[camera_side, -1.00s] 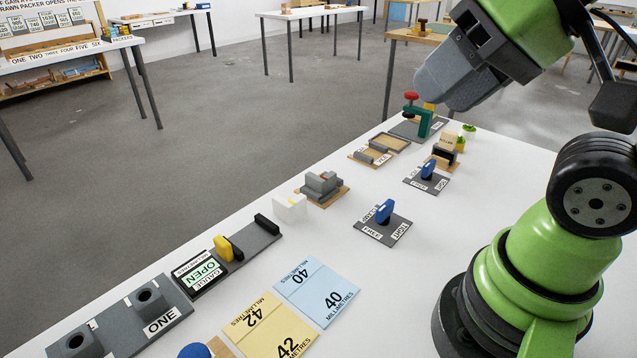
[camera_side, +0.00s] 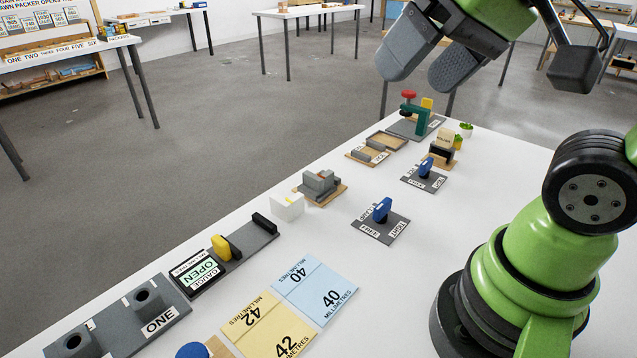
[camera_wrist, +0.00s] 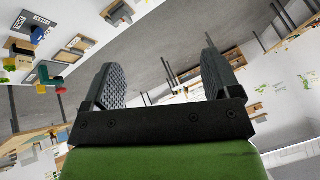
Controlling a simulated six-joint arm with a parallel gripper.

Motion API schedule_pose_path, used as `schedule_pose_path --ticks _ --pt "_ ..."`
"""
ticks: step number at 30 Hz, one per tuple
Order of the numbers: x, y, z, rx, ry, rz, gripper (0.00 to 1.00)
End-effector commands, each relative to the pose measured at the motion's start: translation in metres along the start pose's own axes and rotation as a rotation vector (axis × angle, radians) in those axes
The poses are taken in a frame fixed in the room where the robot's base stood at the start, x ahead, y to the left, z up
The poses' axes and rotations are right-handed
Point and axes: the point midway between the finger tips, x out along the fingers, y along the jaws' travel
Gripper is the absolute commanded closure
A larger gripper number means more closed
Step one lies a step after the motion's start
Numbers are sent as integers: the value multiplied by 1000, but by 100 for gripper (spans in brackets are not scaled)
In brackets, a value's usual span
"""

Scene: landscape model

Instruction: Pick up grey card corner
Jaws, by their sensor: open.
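My gripper (camera_side: 418,76) is open and empty, high above the far end of the white table. Both dark grey fingers stand apart in the wrist view (camera_wrist: 160,68), with nothing between them. Small grey pieces (camera_side: 361,154) lie at the shallow wooden tray (camera_side: 402,142) on the table's far left edge, below and left of my gripper. A stepped grey block (camera_side: 320,181) sits on a wooden base nearer the camera. I cannot tell which grey piece is the card corner. In the wrist view the table items are small, at the upper left.
A green and red press (camera_side: 414,115) stands behind the tray.

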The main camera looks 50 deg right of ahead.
Motion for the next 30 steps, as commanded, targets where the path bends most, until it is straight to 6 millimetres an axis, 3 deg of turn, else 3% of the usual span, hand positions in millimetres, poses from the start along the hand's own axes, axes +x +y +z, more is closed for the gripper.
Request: schedule_pose_path --ticks 8,15,19,24,30 --pt "54 9 -81 -103 -158 118 17" --pt "132 41 -129 -191 -309 188 17" --pt "182 68 -140 -234 -395 214 17" --pt "235 100 -139 -280 -487 231 17" --pt "264 120 -132 -306 -537 237 17"
